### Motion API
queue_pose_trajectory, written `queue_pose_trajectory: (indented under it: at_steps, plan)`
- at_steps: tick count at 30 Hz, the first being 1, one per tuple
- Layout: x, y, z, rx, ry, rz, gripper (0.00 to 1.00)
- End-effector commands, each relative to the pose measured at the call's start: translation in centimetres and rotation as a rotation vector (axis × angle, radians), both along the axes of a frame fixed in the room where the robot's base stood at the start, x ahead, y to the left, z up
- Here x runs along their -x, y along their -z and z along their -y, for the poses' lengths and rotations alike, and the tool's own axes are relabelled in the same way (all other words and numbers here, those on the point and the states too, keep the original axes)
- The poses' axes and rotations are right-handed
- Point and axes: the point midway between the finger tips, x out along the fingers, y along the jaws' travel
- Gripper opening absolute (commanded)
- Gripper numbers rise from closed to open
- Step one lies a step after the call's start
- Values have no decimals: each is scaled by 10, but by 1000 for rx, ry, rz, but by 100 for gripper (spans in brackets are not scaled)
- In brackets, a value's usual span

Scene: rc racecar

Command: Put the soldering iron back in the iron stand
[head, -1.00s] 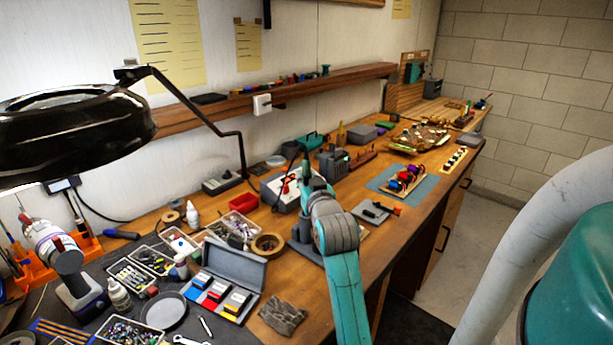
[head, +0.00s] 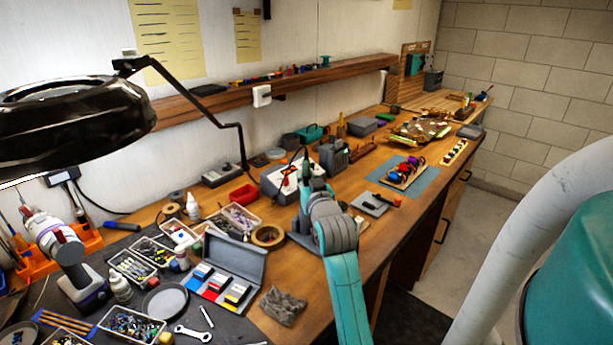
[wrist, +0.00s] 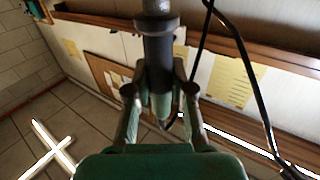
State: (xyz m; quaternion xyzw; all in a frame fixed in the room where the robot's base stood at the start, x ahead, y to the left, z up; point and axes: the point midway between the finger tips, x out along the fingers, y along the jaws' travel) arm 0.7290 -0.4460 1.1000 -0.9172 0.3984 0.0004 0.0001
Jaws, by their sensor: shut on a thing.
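The soldering iron (wrist: 158,52), a dark and green cylinder with a cord beside it, is held between the fingers of my gripper (wrist: 162,92) in the wrist view. In the head view my gripper (head: 308,185) is above the bench, just right of the white box with red and black leads, and the iron is hard to make out. A grey piece (head: 299,228) shows beside my arm; it may be the iron stand, but my arm hides much of it and I cannot tell.
A grey device (head: 332,160) stands behind my gripper. The white box (head: 278,182), a tape roll (head: 268,236) and an open grey case (head: 236,262) lie to the left. A blue mat (head: 418,181) lies right. A black lamp (head: 75,120) overhangs the left.

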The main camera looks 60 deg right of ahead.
Motion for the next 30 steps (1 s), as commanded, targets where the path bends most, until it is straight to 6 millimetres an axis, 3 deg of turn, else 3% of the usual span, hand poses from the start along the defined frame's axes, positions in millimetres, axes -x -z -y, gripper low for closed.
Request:
queue_pose_trajectory:
  at_steps: [30]
  plan:
    - [0,27,0,-1,0,-1,0]
